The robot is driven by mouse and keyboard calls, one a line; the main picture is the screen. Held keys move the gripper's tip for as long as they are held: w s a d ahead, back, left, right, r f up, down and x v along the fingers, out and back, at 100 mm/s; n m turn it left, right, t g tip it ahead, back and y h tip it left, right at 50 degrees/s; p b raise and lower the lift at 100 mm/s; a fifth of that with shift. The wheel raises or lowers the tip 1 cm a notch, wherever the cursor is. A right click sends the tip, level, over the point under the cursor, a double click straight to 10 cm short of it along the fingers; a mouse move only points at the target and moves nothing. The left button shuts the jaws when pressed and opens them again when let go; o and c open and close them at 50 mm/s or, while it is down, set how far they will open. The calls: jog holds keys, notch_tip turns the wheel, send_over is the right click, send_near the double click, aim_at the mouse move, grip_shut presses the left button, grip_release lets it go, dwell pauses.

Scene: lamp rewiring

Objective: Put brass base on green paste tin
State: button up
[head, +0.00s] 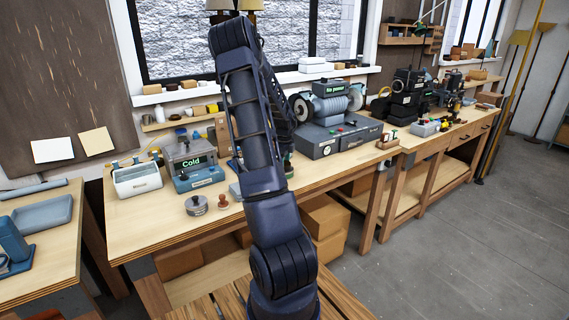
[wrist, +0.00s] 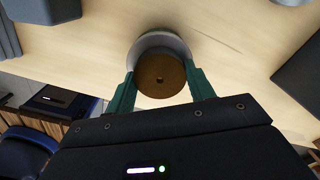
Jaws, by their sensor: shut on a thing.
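In the wrist view my gripper (wrist: 160,70) has its two green fingers closed on a round brown-gold piece with a small centre hole, which looks like the brass base (wrist: 160,82). A wider pale grey round thing (wrist: 155,42) shows just behind it. I cannot tell whether it is part of the held piece or a tin, or whether they touch. In the head view my arm hides most of the gripper and what it holds. No tin there is clearly the green paste one.
A grey labelled tin (head: 196,206) and a red-brown stamp (head: 222,202) stand near the workbench's front edge. A box marked Cold (head: 191,158) and a white tray (head: 137,180) stand to the left. A bench grinder (head: 332,105) stands to the right.

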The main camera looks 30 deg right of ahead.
jog(key=o, duration=1.2)
jog(key=shift+f, duration=0.1)
notch_tip(320, 180, up, 12)
jog(key=s+a+r+n+t+y, duration=0.1)
jog(key=s+a+r+n, duration=0.1)
jog(key=a+r+n, duration=0.3)
jog(key=s+a+r+n, duration=0.2)
jog(key=a, duration=0.5)
jog(key=shift+s+a+r+n+t+h, duration=0.15)
jog(key=shift+s+a+r+n+t, duration=0.75)
jog(key=shift+s+a+n, duration=3.05)
jog(key=shift+s+a+r+n+t+h, duration=0.25)
jog(key=shift+s+a+r+n, duration=1.25)
jog(key=shift+s+a+n, duration=2.4)
jog(key=shift+s+a+r+n+t+h, duration=0.1)
jog(key=shift+s+a+r+n+t, duration=0.85)
jog(key=shift+s+a+n, duration=3)
